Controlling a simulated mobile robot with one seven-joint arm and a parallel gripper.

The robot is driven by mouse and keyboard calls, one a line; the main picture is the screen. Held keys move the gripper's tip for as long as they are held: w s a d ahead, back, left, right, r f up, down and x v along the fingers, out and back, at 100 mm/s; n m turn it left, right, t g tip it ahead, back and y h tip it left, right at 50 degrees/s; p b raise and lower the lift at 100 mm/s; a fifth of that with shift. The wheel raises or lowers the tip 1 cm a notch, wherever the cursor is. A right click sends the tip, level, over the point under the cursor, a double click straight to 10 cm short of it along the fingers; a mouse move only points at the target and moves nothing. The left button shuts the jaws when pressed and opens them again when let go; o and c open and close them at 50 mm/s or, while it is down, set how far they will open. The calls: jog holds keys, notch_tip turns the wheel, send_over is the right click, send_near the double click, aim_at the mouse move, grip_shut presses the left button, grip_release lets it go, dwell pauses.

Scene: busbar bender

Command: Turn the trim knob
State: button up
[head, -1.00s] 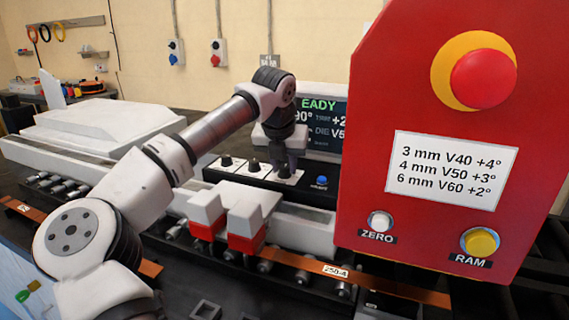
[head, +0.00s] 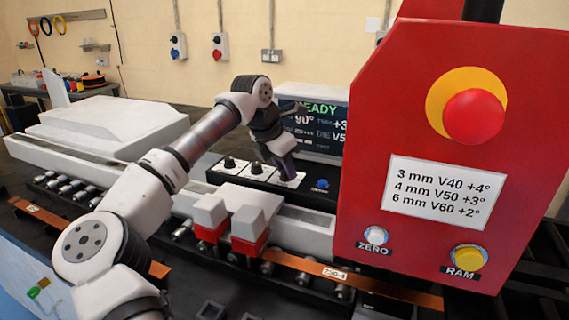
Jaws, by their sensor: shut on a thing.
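A black control strip (head: 218,173) carries a row of dark knobs on white plates, the left knob (head: 229,162) and the middle knob (head: 256,168) being in plain sight. My gripper (head: 289,174) points down at the right-hand knob and is shut on it. The fingers hide most of that knob, and the wrist above is tilted. The display (head: 325,122) behind reads READY, 90°, trim +3 and a DIE value starting V5. My arm covers its left edge.
A red panel (head: 440,145) stands close on the right with a red stop button (head: 473,116), ZERO button (head: 376,236), RAM button (head: 467,258) and a card reading 4 mm V50 +3°. White-and-red blocks (head: 248,232) and a copper bar (head: 300,264) lie in front.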

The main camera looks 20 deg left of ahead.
dwell(0.4)
jog(key=o, duration=1)
jog(key=shift+c, duration=0.2)
jog(key=b+v, duration=0.2)
jog(key=v, duration=1.1)
jog(key=shift+r, duration=0.4)
jog(key=shift+s+a, duration=0.1)
jog(key=shift+a, duration=0.05)
